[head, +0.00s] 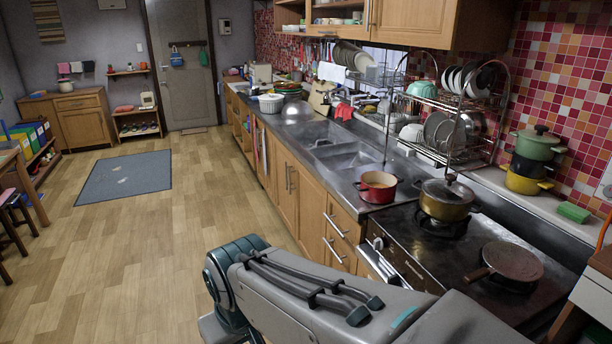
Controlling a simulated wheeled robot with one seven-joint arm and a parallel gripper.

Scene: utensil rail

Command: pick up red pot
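The red pot (377,187) stands upright on the steel counter, just left of the stove. My arm reaches across the bottom of the head view, in front of the stove and lower cabinets. My gripper is not in the picture, so its place relative to the pot cannot be seen.
On the stove (460,250) stand a lidded brown pot (446,199) and a lidded pan (512,262). A dish rack (455,120) is behind the red pot. The sink (345,156) lies beyond it. The wooden floor (180,235) at left is open.

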